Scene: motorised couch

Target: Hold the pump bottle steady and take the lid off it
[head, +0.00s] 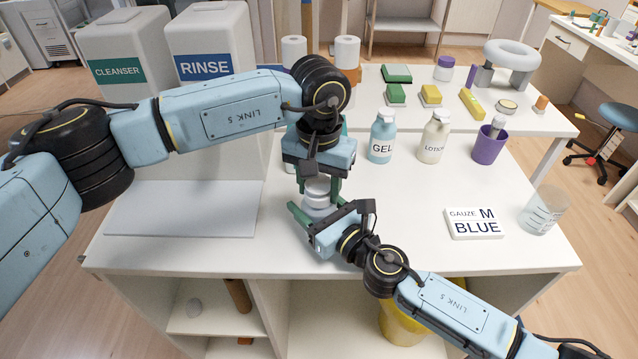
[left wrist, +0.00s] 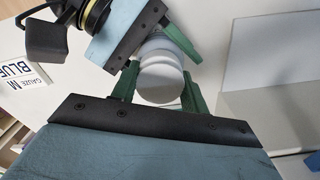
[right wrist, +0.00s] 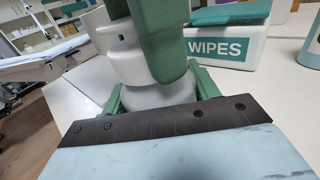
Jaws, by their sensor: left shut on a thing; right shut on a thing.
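The pump bottle (head: 318,204) is small and pale, standing near the middle of the white table's front part. Its white lid (head: 317,187) shows above the body. My left gripper (head: 316,178) comes down from above and is shut on the lid; in the left wrist view the round white lid (left wrist: 161,78) sits between its green fingers. My right gripper (head: 321,212) reaches in from the front right and is shut on the grey-white body (right wrist: 158,94), low down. In the right wrist view the lid (right wrist: 122,66) is directly above the body; I cannot tell whether they touch.
Gel (head: 382,140) and lotion (head: 434,140) bottles and a purple cup (head: 489,147) stand at the right. A wipes box (right wrist: 225,47) is behind the bottle. Cleanser (head: 125,70) and rinse (head: 208,65) containers stand back left.

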